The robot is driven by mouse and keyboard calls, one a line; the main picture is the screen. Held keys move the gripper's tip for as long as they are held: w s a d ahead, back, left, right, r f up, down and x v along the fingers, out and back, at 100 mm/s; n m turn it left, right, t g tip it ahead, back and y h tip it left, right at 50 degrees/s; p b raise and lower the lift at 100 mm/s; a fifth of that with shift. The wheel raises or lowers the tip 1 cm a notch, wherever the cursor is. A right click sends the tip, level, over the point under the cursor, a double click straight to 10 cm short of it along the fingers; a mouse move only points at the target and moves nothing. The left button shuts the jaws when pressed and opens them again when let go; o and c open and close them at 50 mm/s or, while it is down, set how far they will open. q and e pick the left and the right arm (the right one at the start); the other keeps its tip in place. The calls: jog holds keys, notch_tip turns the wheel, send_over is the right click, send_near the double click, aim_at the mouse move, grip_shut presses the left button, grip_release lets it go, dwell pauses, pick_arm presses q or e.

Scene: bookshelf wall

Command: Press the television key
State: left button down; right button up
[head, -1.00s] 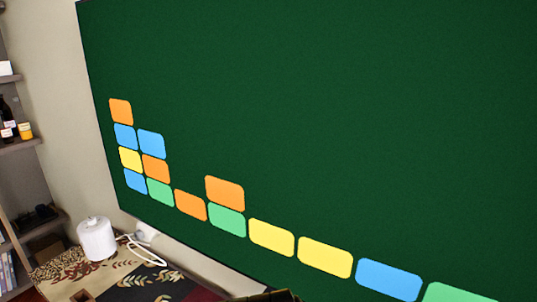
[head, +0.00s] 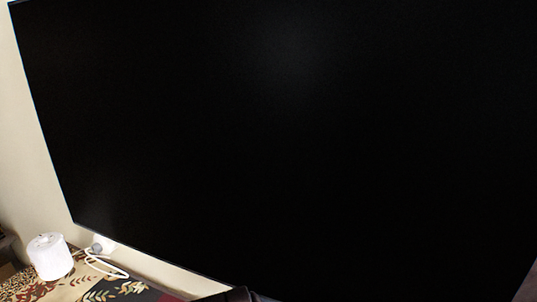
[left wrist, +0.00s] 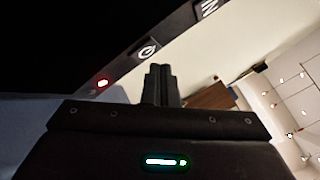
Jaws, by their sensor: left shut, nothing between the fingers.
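The television (head: 290,150) fills most of the head view, and its screen is black. In the left wrist view its dark lower edge carries a key with a power symbol (left wrist: 147,50). A small red light (left wrist: 102,83) glows to the left of that key. My left gripper (left wrist: 160,70) is shut and empty, with its fingertips just below the power key in the picture. I cannot tell whether they touch it. My right gripper is in neither view.
A white cylindrical device (head: 50,257) stands on a patterned rug (head: 95,290) at lower left, beside a white cable (head: 105,267). A second marked key (left wrist: 207,8) sits farther along the television's edge. A pale wall (head: 25,150) is at the left.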

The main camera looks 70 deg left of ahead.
pick_arm(q)
jog(key=shift+s+d, duration=0.1)
jog(key=s+d+p, duration=0.1)
jog(key=d, duration=0.1)
jog(key=s+d+p, duration=0.1)
jog(key=s+d, duration=0.1)
jog(key=shift+s+d, duration=0.25)
dwell(0.7)
